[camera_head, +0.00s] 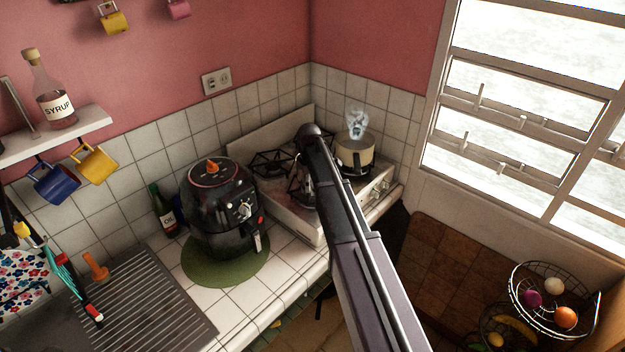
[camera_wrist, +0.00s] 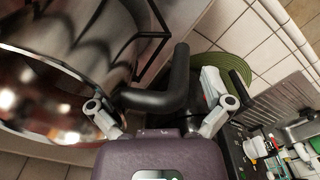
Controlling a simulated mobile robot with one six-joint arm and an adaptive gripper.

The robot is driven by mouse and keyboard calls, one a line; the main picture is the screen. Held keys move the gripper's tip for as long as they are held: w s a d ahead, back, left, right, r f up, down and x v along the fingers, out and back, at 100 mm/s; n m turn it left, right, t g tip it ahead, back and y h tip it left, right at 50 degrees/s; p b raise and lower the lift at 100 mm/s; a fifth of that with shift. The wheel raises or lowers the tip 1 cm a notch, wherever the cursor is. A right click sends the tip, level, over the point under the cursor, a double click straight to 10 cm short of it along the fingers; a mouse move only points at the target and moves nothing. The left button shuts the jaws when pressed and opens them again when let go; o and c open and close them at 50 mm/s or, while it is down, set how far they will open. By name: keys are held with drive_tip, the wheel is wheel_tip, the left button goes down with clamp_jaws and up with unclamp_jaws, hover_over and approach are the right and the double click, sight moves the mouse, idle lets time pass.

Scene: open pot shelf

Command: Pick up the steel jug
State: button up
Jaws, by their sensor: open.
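The steel jug (camera_wrist: 50,95) fills the left of the wrist view, shiny and curved, with a black handle (camera_wrist: 178,82) reaching toward the picture's middle. My gripper (camera_wrist: 162,106) is open, with one finger on each side of the handle. The handle lies between the fingers; I cannot tell whether either finger touches it. In the head view my arm covers most of the stove's middle, so the jug and gripper are largely hidden there.
A steaming pot (camera_head: 354,157) stands on the stove (camera_head: 318,229) just right of my arm. A black air fryer (camera_head: 222,208) stands on a green mat (camera_head: 205,277) to the left, with an oil bottle (camera_head: 163,211) beside it. A wire fruit basket (camera_head: 515,300) is at lower right.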

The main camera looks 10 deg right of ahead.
drive_tip(key=c, duration=1.1)
drive_tip(key=shift+w+r+p, duration=0.1)
drive_tip(key=shift+r+p, duration=0.15)
drive_tip(key=shift+p, duration=0.05)
drive_tip(key=shift+r+p, duration=1.65)
drive_tip(key=s, duration=0.5)
drive_tip(key=s+a, duration=0.1)
drive_tip(key=s, duration=0.4)
drive_tip(key=s+r+p, duration=0.1)
drive_tip(key=s, duration=0.5)
drive_tip(key=shift+a+r, duration=0.1)
drive_tip(key=shift+a, duration=0.3)
